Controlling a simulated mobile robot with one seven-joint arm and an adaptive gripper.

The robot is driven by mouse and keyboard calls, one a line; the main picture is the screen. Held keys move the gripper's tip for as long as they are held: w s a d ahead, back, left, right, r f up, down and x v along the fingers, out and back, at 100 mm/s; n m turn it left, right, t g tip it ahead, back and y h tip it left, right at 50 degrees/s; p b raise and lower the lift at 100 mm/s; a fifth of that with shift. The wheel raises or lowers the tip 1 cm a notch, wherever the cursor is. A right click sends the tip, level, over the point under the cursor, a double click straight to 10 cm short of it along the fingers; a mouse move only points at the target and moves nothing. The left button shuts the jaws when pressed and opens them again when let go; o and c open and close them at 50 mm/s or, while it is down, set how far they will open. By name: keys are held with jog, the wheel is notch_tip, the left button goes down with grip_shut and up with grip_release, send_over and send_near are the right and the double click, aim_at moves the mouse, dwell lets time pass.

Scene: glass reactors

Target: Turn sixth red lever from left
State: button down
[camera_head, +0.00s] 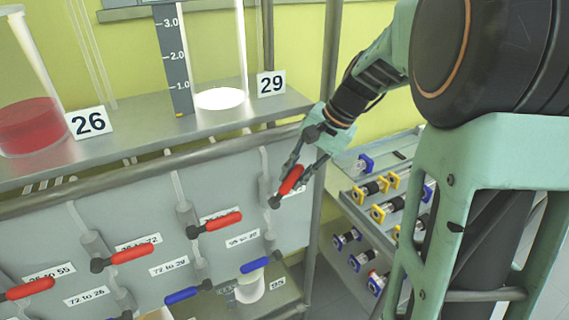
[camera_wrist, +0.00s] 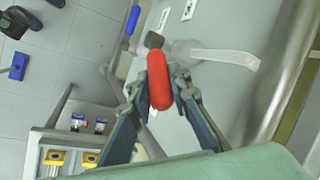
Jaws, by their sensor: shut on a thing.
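My gripper (camera_head: 293,182) is at the right end of the panel, with its fingers on both sides of the rightmost red lever in view (camera_head: 290,180). In the wrist view, the red lever (camera_wrist: 159,82) lies between the two fingers of my gripper (camera_wrist: 158,92), which are shut on it. In the head view this lever slants up more steeply than the other red levers (camera_head: 220,221), (camera_head: 130,254), (camera_head: 28,289). The left end of the row is out of view, so I cannot tell the held lever's number from the left.
Blue levers (camera_head: 255,265) sit lower on the grey panel (camera_head: 150,210). A metal shelf (camera_head: 150,143) above holds glass vessels and labels 26 (camera_head: 88,123) and 29 (camera_head: 271,84). A metal post (camera_head: 323,190) stands right of the lever. A rack (camera_head: 375,200) with small fittings is further right.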

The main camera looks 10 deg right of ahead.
notch_tip(320, 180, down, 6)
jog(key=d+m+g+y+b, duration=0.1)
jog(key=d+g+y+b, duration=0.1)
jog(key=y, duration=0.7)
jog(key=shift+w+d+f+m+y, duration=0.25)
jog(key=shift+w+d+m+y, duration=0.05)
jog(key=shift+w+d+m, duration=0.15)
jog(key=c, duration=1.8)
grip_release()
jog(key=v, duration=1.2)
jog(key=shift+f, duration=0.15)
jog(key=shift+w, duration=0.1)
